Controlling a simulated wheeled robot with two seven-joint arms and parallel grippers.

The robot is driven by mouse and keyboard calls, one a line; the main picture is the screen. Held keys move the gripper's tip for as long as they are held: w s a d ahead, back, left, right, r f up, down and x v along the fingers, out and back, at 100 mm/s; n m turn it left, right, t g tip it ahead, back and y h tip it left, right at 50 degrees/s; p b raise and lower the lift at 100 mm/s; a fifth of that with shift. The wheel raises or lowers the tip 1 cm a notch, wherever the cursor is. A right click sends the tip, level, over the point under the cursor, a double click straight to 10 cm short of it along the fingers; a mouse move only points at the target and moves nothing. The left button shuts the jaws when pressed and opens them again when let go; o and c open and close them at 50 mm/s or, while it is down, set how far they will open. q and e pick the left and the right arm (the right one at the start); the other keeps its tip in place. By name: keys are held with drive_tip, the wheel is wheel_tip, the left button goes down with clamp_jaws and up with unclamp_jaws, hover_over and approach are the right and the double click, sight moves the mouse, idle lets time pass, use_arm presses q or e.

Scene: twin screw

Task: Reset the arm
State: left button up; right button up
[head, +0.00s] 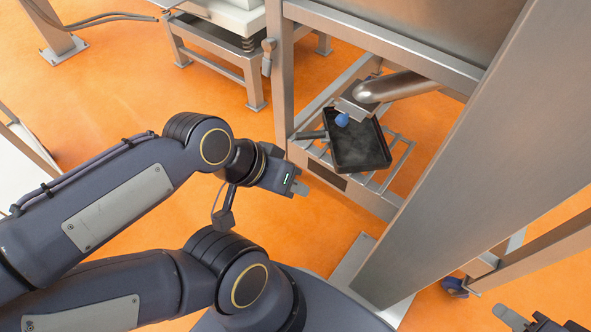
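My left gripper (298,180) is at the end of the arm that comes in from the left. It is in the air in front of the metal frame, to the left of the black tray (362,150), and appears apart from it. I see nothing held in it, but its finger gap is too small to judge. My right gripper (540,322) shows only partly at the bottom right edge, away from the tray. Its opening is cut off by the picture edge.
The tray rests on a metal rack (398,163) below a steel pipe (400,86), with a blue knob (342,119) at its upper edge. A large steel panel (470,165) stands to the right. A scale-like stand (215,50) is at the back.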

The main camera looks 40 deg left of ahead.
wheel_tip(320, 180, up, 32)
drive_tip(key=p, duration=3.2)
drive_tip(key=shift+r, duration=0.25)
